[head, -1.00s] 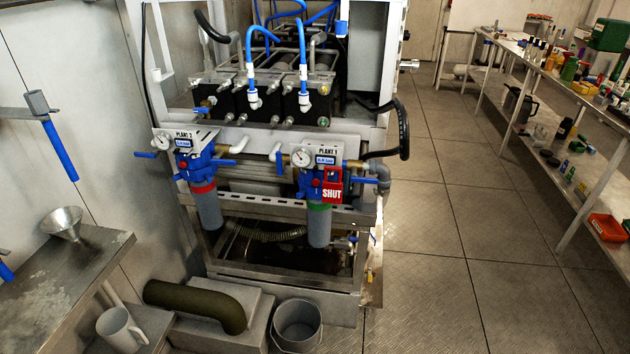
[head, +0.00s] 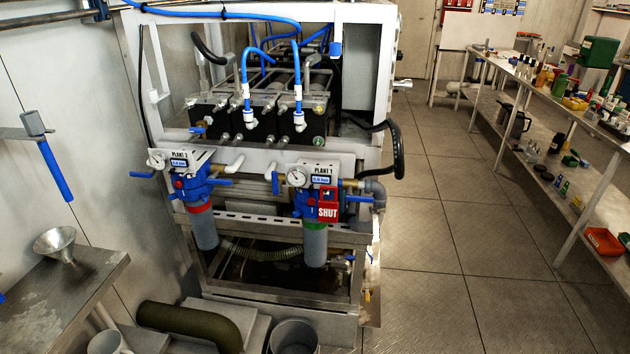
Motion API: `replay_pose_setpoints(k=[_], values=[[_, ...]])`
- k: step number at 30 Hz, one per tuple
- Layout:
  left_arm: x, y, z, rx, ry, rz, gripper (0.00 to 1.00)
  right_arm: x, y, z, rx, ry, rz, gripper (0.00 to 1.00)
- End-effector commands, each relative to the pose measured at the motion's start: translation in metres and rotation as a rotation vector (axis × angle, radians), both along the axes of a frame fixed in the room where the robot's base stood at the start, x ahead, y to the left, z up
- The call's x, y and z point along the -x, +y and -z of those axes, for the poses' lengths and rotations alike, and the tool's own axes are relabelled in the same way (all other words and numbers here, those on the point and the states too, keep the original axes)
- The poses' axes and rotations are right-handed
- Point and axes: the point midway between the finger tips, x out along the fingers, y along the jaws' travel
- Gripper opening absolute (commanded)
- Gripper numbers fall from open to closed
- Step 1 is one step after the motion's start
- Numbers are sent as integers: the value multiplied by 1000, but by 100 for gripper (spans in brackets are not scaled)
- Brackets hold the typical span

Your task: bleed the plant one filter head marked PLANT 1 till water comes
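The filter head marked PLANT 1 (head: 310,203) is on the right of the frame front, blue, with a grey bowl (head: 314,245) and a green ring below. A red SHUT tag (head: 328,206) hangs on its front and hides part of it. A round gauge (head: 297,176) and the PLANT 1 label plate (head: 322,172) sit above it. The filter head marked PLANT 2 (head: 190,187) stands to the left, with a red ring and grey bowl. No water is visible coming from either head. Neither of my grippers is in view.
A grey bucket (head: 294,338) stands on the floor below PLANT 1. A dark green hose (head: 190,322) lies on a step at left. A bench (head: 88,280) holds a funnel (head: 56,242). Long shelves (head: 560,120) with bottles line the right. The floor (head: 440,240) between is clear.

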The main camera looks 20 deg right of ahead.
Motion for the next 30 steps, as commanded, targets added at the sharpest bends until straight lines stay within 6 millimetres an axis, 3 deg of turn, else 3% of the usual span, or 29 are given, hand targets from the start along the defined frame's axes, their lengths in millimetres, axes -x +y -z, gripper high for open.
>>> replay_pose_setpoints(k=[7, 20, 30], values=[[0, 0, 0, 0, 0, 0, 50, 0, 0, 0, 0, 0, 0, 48], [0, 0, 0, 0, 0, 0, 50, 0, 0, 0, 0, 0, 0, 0], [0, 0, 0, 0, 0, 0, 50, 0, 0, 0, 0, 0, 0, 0]])
